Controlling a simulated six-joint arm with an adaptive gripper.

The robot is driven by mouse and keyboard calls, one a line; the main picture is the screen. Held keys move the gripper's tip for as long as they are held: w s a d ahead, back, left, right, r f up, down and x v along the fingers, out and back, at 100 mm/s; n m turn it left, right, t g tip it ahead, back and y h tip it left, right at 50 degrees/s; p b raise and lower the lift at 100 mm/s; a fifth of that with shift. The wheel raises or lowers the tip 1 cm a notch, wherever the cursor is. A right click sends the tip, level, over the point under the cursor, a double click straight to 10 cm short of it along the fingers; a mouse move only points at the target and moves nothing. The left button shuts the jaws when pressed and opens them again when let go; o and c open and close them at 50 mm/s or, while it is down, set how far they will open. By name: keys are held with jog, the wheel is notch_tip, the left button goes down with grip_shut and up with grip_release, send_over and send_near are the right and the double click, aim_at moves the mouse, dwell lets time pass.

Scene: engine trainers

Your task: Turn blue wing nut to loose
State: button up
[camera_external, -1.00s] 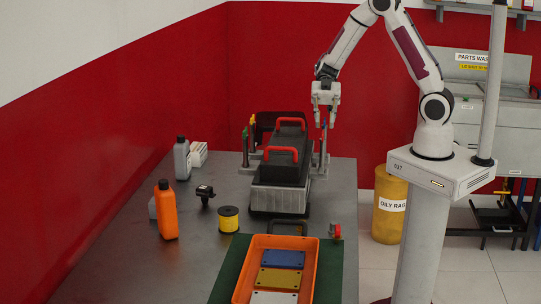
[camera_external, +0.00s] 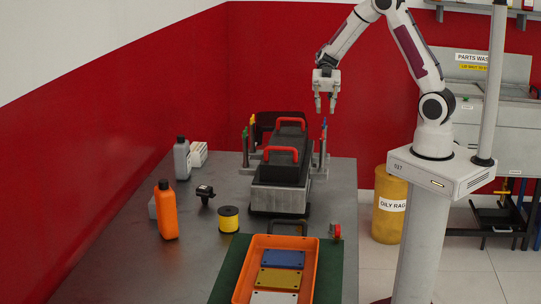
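A small blue tip (camera_external: 325,121), which looks like the blue wing nut, tops a grey post at the right side of the engine trainer. It is too small to tell how it is turned. My gripper (camera_external: 325,108) points down just above it, with its two fingers apart and nothing visible between them. The fingertips look clear of the blue tip. The engine trainer (camera_external: 281,200) is a dark block with two red handles, standing on the grey table.
Green and yellow tipped posts (camera_external: 246,145) rise at the trainer's left. On the table stand an orange bottle (camera_external: 166,212), a grey bottle (camera_external: 182,160) and a yellow spool (camera_external: 229,220). An orange tray (camera_external: 312,268) with coloured plates lies in front on a green mat.

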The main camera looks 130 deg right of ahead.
jog(key=shift+v, duration=2.4)
